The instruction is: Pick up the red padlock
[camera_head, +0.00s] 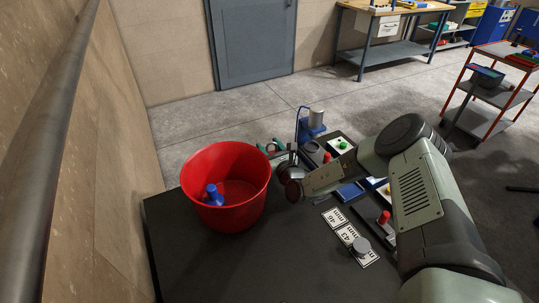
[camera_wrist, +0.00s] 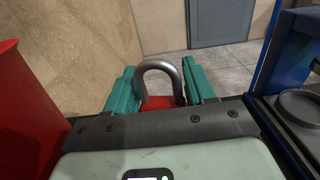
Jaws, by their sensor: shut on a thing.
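The red padlock (camera_wrist: 163,102) shows in the wrist view, with its grey metal shackle standing up. It sits between the two teal fingers of my gripper (camera_wrist: 160,84), which is shut on it. The wrist plate hides the lower part of its body. In the head view, my gripper (camera_head: 270,148) is just beyond the far right rim of the red bucket. The padlock is too small and hidden there to make out clearly.
The red bucket (camera_head: 248,203) stands on the dark table (camera_head: 260,270), with a blue object (camera_head: 214,194) in it. A blue press (camera_head: 310,128) stands to the right of my gripper. Number cards (camera_head: 335,218) and small parts lie near my arm. The table's front is clear.

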